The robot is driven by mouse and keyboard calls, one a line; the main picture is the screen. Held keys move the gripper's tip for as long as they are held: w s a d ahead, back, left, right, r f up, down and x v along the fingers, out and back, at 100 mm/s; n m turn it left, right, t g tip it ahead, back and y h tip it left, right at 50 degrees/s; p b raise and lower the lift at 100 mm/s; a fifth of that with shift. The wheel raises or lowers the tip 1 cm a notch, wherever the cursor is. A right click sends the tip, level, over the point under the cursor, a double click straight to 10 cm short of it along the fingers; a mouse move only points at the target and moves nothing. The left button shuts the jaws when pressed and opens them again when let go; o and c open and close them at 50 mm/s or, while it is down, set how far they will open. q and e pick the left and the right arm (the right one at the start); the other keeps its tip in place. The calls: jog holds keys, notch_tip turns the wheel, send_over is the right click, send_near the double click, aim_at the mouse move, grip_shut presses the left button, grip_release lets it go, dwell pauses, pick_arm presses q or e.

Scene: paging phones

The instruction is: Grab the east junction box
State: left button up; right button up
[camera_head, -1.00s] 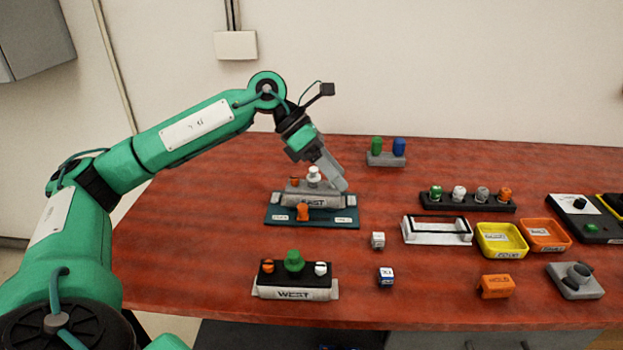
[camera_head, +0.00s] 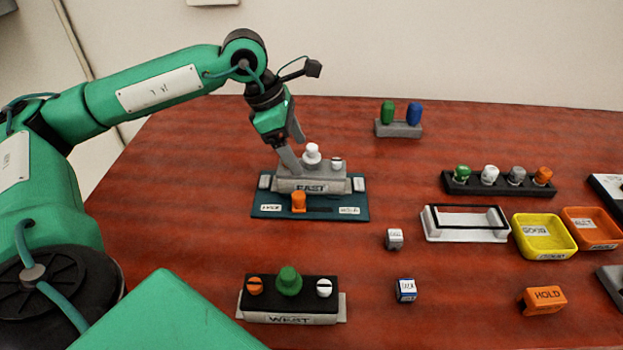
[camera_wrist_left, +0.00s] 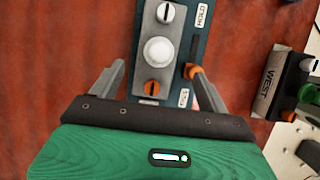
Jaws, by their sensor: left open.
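The east junction box (camera_head: 312,184) is a grey box labelled EAST, with a white knob on top and a white screw-like post to its right. It sits on a dark teal base plate (camera_head: 262,212) with an orange slider at its front. My left gripper (camera_head: 292,152) is open over the left part of the box. In the left wrist view, the box (camera_wrist_left: 151,72) shows its white knob between an orange and a white post. The open fingers (camera_wrist_left: 155,85) stand on either side of its near end, and the box is not gripped. My right gripper is not in view.
A west junction box (camera_head: 290,318) stands at the front. Two small cubes (camera_head: 394,239) lie right of the plate. Farther right are a white framed tray (camera_head: 465,236), yellow (camera_head: 544,252) and orange trays, an orange HOLD block (camera_head: 543,299) and a knob rack (camera_head: 497,189).

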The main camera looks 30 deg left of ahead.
aim_at(304, 158)
pick_arm(q)
jog(key=shift+w+x, duration=0.15)
jog(key=shift+x, duration=1.4)
jog(key=shift+w+x, duration=0.1)
jog(key=shift+x, duration=1.45)
jog(key=shift+r, duration=0.15)
jog(key=shift+c, duration=0.5)
jog(key=c, duration=1.4)
